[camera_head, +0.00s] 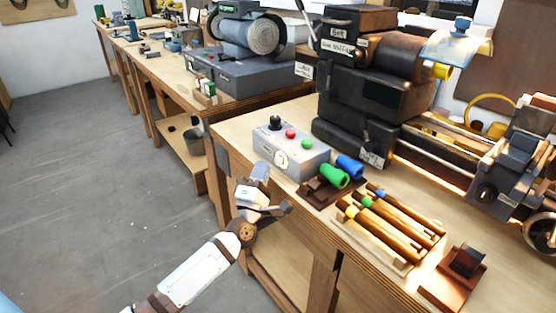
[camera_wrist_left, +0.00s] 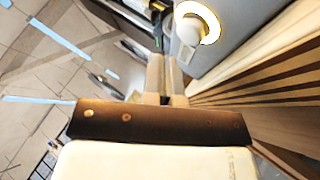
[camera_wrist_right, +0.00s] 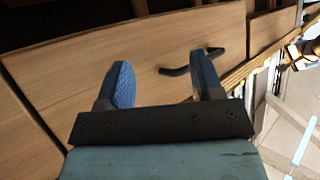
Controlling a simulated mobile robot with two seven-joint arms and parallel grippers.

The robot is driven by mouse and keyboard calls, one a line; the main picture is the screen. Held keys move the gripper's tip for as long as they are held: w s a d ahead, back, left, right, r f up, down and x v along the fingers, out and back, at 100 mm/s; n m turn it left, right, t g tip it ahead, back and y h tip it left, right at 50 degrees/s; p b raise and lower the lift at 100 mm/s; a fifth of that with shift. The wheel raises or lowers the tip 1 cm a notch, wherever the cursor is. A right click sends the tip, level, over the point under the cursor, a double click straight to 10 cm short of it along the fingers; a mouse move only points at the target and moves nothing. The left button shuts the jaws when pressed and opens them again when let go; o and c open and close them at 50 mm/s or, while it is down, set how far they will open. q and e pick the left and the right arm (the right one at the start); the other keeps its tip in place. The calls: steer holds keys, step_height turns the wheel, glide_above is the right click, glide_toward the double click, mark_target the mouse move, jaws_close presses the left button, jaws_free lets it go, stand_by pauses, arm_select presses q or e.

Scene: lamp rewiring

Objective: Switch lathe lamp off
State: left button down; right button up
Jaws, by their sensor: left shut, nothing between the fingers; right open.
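The lathe lamp's pale blue shade (camera_head: 455,46) hangs over the lathe at the upper right, and the lathe bed below is brightly lit. A grey control box (camera_head: 305,163) stands at the bench's front edge, with a black knob, a red and a green button on top and a round pale switch (camera_head: 280,161) on its front. In the left wrist view, a round white switch with a glowing yellow ring (camera_wrist_left: 197,22) lies ahead, right of the fingertips. My left gripper (camera_head: 261,170) is shut and empty, just before the box's front. My right gripper (camera_wrist_right: 158,80) is open and empty.
My right gripper faces a wooden drawer front (camera_wrist_right: 70,65) with a dark handle (camera_wrist_right: 192,65). The grey floor (camera_head: 90,180) at left is clear.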

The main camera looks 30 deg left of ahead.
arm_select(q)
steer(key=shift+s+a, duration=0.3)
steer(key=shift+s, duration=0.25)
steer(key=shift+s+a, duration=0.3)
steer(key=shift+s, duration=0.25)
arm_select(e)
steer(key=shift+s+a+r, duration=0.1)
steer(key=shift+r, duration=0.05)
steer(key=shift+c, duration=0.3)
jaws_close()
stand_by(0.5)
